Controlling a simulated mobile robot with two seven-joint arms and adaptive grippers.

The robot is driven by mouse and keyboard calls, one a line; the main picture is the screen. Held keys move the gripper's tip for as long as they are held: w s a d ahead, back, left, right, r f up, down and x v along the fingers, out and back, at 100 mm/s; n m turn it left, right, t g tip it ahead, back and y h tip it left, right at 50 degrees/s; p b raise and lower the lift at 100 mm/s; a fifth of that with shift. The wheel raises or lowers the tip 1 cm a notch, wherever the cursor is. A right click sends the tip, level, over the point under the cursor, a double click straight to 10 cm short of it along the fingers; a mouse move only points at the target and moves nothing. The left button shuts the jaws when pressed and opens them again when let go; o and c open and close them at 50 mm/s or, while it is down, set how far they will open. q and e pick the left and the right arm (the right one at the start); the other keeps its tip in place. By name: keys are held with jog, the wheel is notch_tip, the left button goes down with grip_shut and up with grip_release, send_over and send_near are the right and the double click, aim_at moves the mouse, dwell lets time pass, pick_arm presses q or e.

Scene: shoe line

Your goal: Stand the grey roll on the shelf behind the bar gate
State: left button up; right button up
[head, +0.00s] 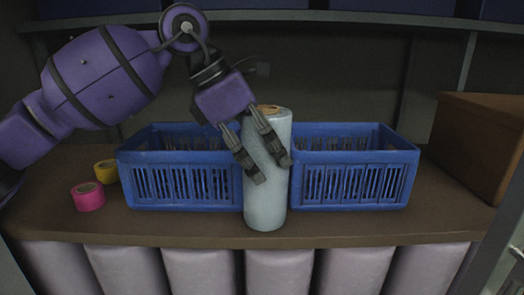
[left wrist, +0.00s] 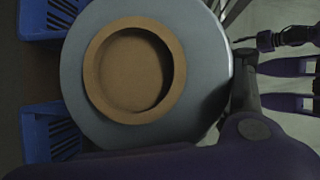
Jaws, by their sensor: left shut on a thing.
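The grey roll (head: 266,190) is a tall, pale cylinder, upright near the shelf's front edge, before the gap between two blue slatted crates. Its brown core shows from above in the left wrist view (left wrist: 132,70). My left gripper (head: 268,170) is shut on the roll, its dark fingers reaching down across the upper half. I cannot tell whether the roll's base touches the shelf (head: 180,226). No separate bar gate can be made out.
The left blue crate (head: 186,188) and right blue crate (head: 355,186) flank the roll closely. A pink tape roll (head: 88,196) and a yellow tape roll (head: 105,171) lie at the left. A brown box (head: 478,145) stands at the right. Several pale rolls line the level below.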

pick_arm(q)
jog(key=o, duration=1.7)
jog(key=shift+f, duration=0.15)
jog(key=v, duration=1.2)
jog(key=shift+w, duration=0.1)
